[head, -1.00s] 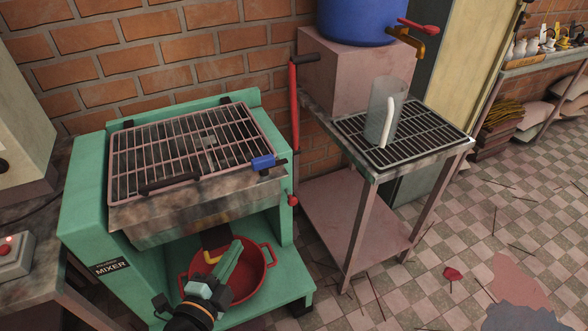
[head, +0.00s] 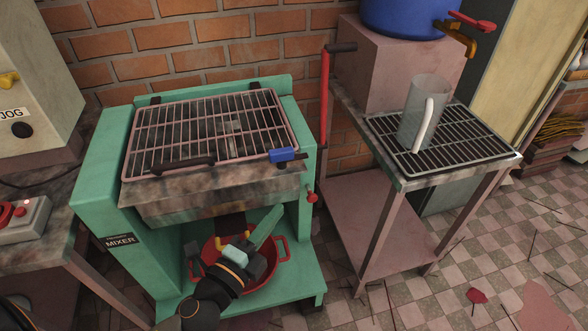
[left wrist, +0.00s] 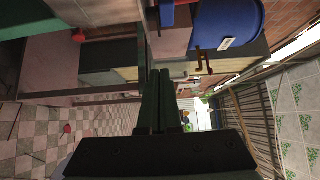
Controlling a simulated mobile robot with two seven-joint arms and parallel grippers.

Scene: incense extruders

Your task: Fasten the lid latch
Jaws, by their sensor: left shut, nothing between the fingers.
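The lid (head: 205,130) is a pinkish wire grille lying down over the tub of the green mixer (head: 100,215). The latch (head: 281,155) has a blue grip and sits at the lid's front right corner; I cannot tell whether it is engaged. My left gripper (head: 274,217) is below the latch, in front of the mixer, apart from it and empty. Its green fingers are together, pointing up and right. They also show shut in the left wrist view (left wrist: 158,78). A blue block (left wrist: 167,12) at that view's top edge may be the latch. My right gripper is out of view.
A red basin (head: 283,262) stands on the mixer's lower shelf, behind my left gripper. A red lever (head: 325,100) rises right of the mixer. A metal stand (head: 400,182) holds a clear jug (head: 422,112). A red-button control box (head: 20,218) is at left.

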